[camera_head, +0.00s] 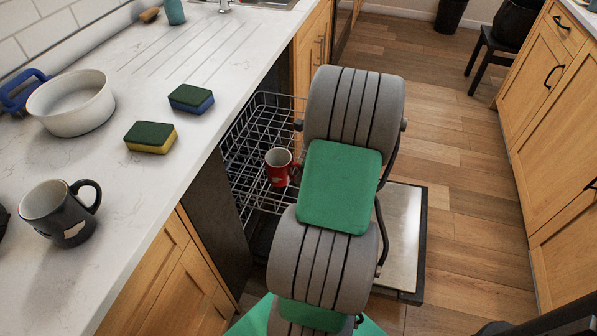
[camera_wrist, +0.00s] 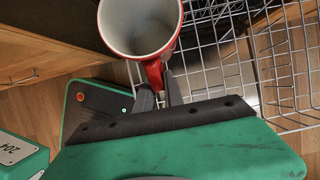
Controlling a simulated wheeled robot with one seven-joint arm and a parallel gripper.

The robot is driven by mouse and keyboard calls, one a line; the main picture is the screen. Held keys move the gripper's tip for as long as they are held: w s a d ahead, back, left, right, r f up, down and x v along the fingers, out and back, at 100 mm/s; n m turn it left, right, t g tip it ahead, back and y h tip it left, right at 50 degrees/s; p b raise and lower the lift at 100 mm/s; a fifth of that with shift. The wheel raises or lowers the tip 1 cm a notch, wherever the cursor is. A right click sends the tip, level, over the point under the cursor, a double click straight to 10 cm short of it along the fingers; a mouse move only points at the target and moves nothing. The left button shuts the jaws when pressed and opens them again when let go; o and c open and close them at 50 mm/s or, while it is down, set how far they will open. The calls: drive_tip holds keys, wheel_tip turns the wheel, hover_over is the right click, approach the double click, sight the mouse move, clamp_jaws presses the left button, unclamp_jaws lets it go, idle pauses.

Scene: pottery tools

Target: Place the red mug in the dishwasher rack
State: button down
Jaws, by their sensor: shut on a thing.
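The red mug (camera_head: 279,168) is upright, with its pale inside showing, over the pulled-out dishwasher rack (camera_head: 246,150) in the head view. In the wrist view the red mug (camera_wrist: 139,27) is at the top, and the wire rack (camera_wrist: 284,62) lies to its right and below it. My gripper (camera_wrist: 160,90) is shut on the mug's handle. In the head view my arm hides the gripper and the right part of the rack. I cannot tell whether the mug's base touches the wires.
On the counter (camera_head: 140,190) are a black mug (camera_head: 62,214), a white bowl (camera_head: 72,103), a yellow-green sponge (camera_head: 150,138) and a blue-green sponge (camera_head: 191,98). The open dishwasher door (camera_head: 405,240) lies low under my arm. Wood floor (camera_head: 470,200) is clear at right.

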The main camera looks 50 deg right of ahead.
drive_tip(key=w+d+f, duration=0.2)
drive_tip(key=w+d+f+b, duration=0.1)
drive_tip(key=f, duration=0.1)
drive_tip(key=w+d+f, duration=0.2)
drive_tip(key=shift+w+d+f+b, duration=0.3)
drive_tip(key=shift+f, duration=0.1)
drive_tip(key=shift+w+d+f+b, duration=0.1)
drive_tip(key=shift+f+b, duration=0.15)
drive_tip(key=shift+f, duration=0.65)
drive_tip(key=shift+w+d+f+b, duration=0.1)
drive_tip(key=shift+f+b, duration=0.1)
drive_tip(key=shift+f, duration=0.7)
drive_tip(key=shift+f, duration=0.15)
drive_tip(key=c, duration=1.4)
unclamp_jaws()
drive_tip(key=shift+c, duration=0.2)
drive_tip(key=shift+s, duration=0.1)
drive_tip(key=p+v, duration=0.2)
drive_tip(key=v, duration=1)
